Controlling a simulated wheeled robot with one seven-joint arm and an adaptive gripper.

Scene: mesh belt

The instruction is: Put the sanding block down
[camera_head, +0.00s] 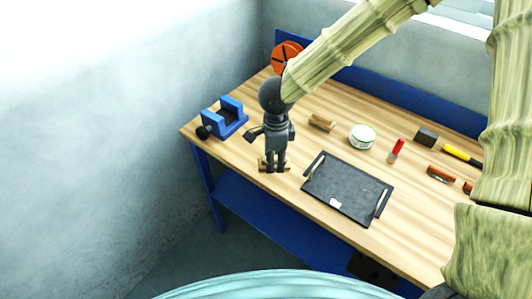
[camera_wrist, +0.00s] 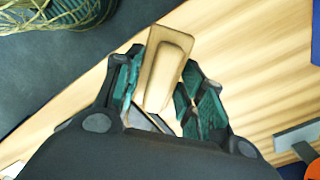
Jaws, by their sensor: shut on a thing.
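The sanding block (camera_wrist: 165,68), a tan block with a raised rounded grip, sits between the fingers of my gripper (camera_wrist: 160,100) in the wrist view. The fingers are shut on it from both sides. In the head view my gripper (camera_head: 275,166) points down near the front edge of the workbench (camera_head: 235,155), left of the black tray. Bits of the sanding block (camera_head: 264,166) show beside the fingertips. I cannot tell whether its underside touches the bench top.
A black tray (camera_head: 345,188) with handles lies right of my gripper. A blue vise (camera_head: 228,118) stands at the left end. Behind are a brown wooden piece (camera_head: 322,121), a round white-green tin (camera_head: 362,136) and a red item (camera_head: 397,150). A dark block (camera_head: 426,137) lies farther right.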

